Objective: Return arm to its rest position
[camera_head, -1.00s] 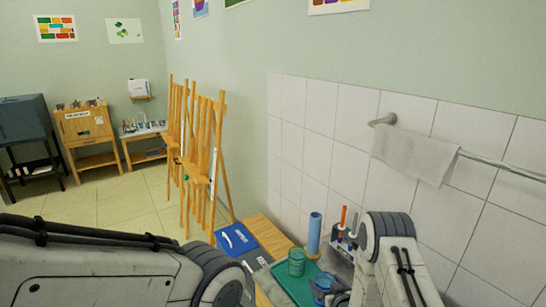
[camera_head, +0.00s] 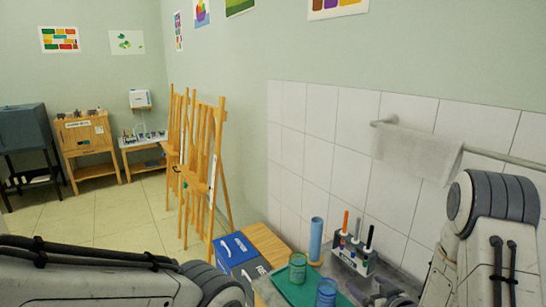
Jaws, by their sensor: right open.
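My right arm (camera_head: 492,225) rises at the right edge of the head view, bent at a large grey joint. My right gripper (camera_head: 392,291) is a dark shape low in the picture, at the right end of the counter; it is open and partly cut off by the bottom edge. No object shows between its fingers. My left arm (camera_head: 100,275) comes in from the lower left, and its gripper is out of view below the frame.
A green tray (camera_head: 278,290) carries a green cup (camera_head: 297,268) and a blue cup (camera_head: 326,292). Beside them stand a blue cylinder (camera_head: 316,240) and a marker holder (camera_head: 352,258). A towel (camera_head: 415,155) hangs on a wall rail. Wooden easels (camera_head: 205,165) stand to the left.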

